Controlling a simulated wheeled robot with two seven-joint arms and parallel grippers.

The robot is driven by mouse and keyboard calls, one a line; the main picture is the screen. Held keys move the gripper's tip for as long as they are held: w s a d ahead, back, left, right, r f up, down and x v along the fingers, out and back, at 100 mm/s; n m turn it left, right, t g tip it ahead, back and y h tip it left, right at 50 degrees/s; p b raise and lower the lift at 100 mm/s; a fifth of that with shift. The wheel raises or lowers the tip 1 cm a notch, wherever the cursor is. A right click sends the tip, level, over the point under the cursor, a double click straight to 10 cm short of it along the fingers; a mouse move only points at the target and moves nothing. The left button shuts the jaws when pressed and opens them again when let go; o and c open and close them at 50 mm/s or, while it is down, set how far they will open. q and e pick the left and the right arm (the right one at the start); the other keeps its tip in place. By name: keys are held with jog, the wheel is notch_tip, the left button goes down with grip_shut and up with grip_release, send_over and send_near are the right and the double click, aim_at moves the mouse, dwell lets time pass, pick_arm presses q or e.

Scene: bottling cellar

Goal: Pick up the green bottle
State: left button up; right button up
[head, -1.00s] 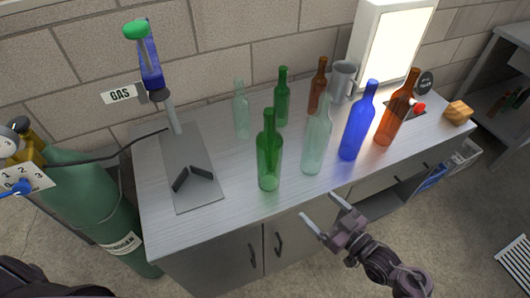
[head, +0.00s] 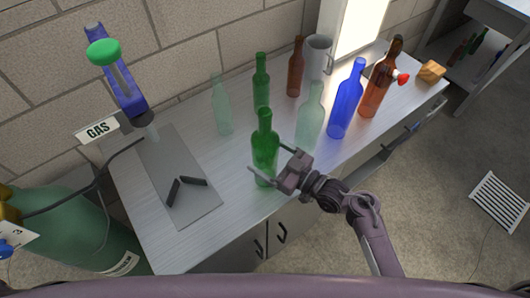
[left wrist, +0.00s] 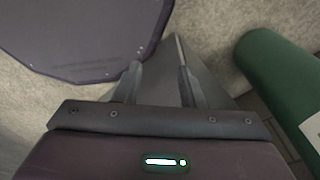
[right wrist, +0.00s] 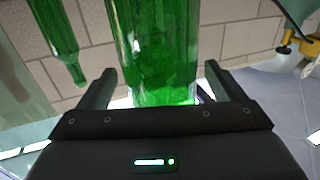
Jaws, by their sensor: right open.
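The front green bottle (head: 265,145) stands upright near the front edge of the counter. My right gripper (head: 264,160) is open at its lower body. In the right wrist view, the bottle (right wrist: 155,50) stands between the spread fingers (right wrist: 160,85); contact cannot be told. A second green bottle (head: 261,88) stands farther back; it also shows at the left of the right wrist view (right wrist: 55,40). My left gripper (left wrist: 160,85) has its fingers partly apart with nothing between them, above the floor; it is out of the head view.
A clear bottle (head: 310,120) stands close right of the front green bottle, with a blue bottle (head: 346,102) and a brown bottle (head: 380,82) beyond. A pale bottle (head: 221,108) stands behind left. A grey plate (head: 190,205) with black pieces lies left.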

jog(key=x, duration=0.3)
jog(key=c, duration=1.4)
pick_arm(q)
jog(key=shift+w+a+r, duration=0.5)
jog(key=shift+w+a, duration=0.1)
jog(key=shift+w, duration=0.1)
pick_arm(e)
jog(key=shift+r, duration=0.15)
